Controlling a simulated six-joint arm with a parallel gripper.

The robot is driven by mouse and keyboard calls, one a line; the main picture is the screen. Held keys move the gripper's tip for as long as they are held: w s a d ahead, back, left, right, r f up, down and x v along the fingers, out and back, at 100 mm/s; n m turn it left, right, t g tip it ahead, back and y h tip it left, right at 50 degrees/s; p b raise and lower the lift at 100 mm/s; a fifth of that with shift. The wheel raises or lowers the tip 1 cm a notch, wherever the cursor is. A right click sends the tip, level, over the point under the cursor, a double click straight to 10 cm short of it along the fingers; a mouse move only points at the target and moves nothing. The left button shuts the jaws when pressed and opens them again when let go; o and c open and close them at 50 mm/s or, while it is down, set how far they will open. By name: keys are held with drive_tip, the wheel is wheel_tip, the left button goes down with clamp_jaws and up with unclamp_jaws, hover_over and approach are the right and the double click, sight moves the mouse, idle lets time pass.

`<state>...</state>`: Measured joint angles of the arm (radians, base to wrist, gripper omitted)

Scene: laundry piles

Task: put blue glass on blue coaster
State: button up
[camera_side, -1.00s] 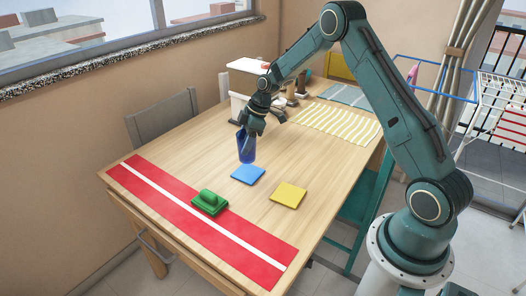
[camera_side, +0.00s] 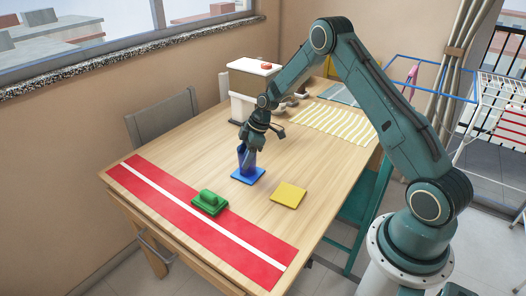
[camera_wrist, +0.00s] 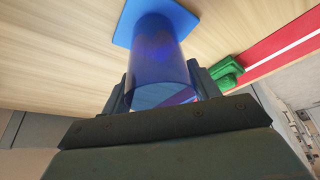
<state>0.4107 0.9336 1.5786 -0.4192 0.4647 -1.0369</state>
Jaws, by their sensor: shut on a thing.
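The blue glass (camera_side: 247,162) is a see-through blue tumbler, upright at the blue coaster (camera_side: 248,177). My gripper (camera_side: 248,147) is above, its fingers shut on the glass from both sides. In the wrist view the glass (camera_wrist: 160,65) sits between the two fingers. Its far end overlaps the blue coaster (camera_wrist: 125,35), a flat square on the wooden table. I cannot tell for certain whether the base touches the coaster or hangs just above it.
A yellow coaster (camera_side: 289,194) lies to the right. A green object on a green base (camera_side: 210,203) rests on the red runner (camera_side: 150,188) with a white stripe. A white box (camera_side: 252,78) and a striped yellow cloth (camera_side: 325,124) are farther back.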

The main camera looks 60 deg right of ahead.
drive_tip(key=shift+f, duration=0.1)
drive_tip(key=o, duration=1.1)
drive_tip(key=v, duration=1.2)
